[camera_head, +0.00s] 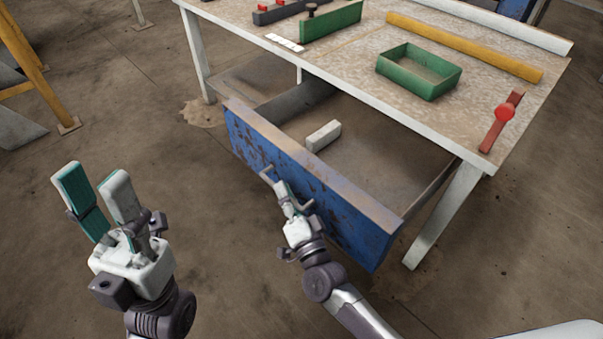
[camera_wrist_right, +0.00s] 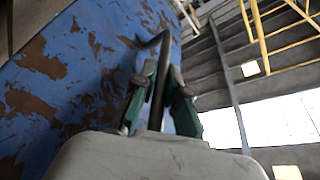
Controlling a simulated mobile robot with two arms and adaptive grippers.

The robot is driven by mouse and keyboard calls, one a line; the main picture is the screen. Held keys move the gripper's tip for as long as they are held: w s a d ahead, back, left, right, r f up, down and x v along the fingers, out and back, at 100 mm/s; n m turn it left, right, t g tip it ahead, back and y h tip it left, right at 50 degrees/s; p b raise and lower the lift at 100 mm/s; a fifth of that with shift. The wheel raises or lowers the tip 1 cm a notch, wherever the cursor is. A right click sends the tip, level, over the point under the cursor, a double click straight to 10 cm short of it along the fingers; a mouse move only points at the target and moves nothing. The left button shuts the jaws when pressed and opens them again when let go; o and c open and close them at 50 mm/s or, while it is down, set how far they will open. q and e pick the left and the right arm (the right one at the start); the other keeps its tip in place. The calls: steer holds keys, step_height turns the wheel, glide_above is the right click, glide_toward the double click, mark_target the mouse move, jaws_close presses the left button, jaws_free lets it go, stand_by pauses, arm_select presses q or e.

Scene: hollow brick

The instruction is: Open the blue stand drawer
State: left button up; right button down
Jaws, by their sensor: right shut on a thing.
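The blue drawer (camera_head: 340,205) of the stand has a worn, chipped front and is pulled out from under the tabletop (camera_head: 350,75), with its inside showing. A dark bar handle (camera_wrist_right: 163,60) is on its front. My right gripper (camera_head: 285,190) is at the middle of the drawer front, shut on the handle. In the right wrist view, its green-padded fingers (camera_wrist_right: 160,95) are on both sides of the handle, next to the chipped blue front (camera_wrist_right: 70,75). My left gripper (camera_head: 98,185) is open and empty, left of the drawer and apart from it.
A pale block (camera_head: 323,136) lies inside the drawer. A green open box (camera_head: 418,72), a yellow bar (camera_head: 465,48) and a red tool (camera_head: 500,122) are on the tabletop. Yellow posts (camera_head: 25,45) stand at the far left. The floor before the drawer is clear.

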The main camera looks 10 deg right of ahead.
steer(key=shift+s+a, duration=0.65)
steer(key=shift+a, duration=0.15)
steer(key=c, duration=1.5)
jaws_free()
steer(key=v, duration=1.2)
steer(key=shift+f, duration=0.1)
